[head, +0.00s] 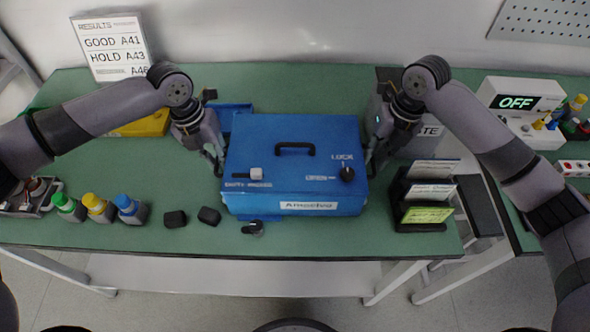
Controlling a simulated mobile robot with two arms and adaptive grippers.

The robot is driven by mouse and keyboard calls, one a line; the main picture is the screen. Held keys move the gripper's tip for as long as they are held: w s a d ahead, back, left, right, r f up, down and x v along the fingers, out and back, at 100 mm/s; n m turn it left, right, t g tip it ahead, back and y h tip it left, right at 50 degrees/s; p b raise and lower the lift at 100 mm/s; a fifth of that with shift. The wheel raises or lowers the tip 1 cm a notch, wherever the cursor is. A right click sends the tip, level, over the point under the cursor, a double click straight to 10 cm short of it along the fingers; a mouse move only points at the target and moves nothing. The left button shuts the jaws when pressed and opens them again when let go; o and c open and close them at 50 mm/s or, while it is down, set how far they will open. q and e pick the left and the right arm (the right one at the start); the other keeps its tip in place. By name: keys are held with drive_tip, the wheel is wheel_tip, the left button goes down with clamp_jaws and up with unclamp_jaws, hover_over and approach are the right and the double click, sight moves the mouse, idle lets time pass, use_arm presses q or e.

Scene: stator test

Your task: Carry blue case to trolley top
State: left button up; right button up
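The blue case (256,165) sits in the middle of the green worktable (290,240), with a black handle (295,148) on its lid and a black knob and pale latch in front of it. My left gripper (217,168) points down beside the case's left side. My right gripper (372,162) points down beside its right side. Both are close to the case. Their fingertips are partly hidden, so I cannot tell whether they touch it or grip it. I cannot make out a trolley top in this view.
A black rack with cards (428,217) stands right of the case. A results sign (112,48) stands back left. An OFF display unit (520,104) is on the right table.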

use_arm(q)
drive_tip(key=shift+f, duration=0.4)
use_arm(e)
drive_tip(key=shift+f, duration=0.4)
use_arm(q)
clamp_jaws()
use_arm(e)
clamp_jaws()
use_arm(q)
drive_tip(key=shift+w+r, duration=0.25)
use_arm(e)
drive_tip(key=shift+w+r, duration=0.2)
drive_tip(key=shift+w, duration=0.05)
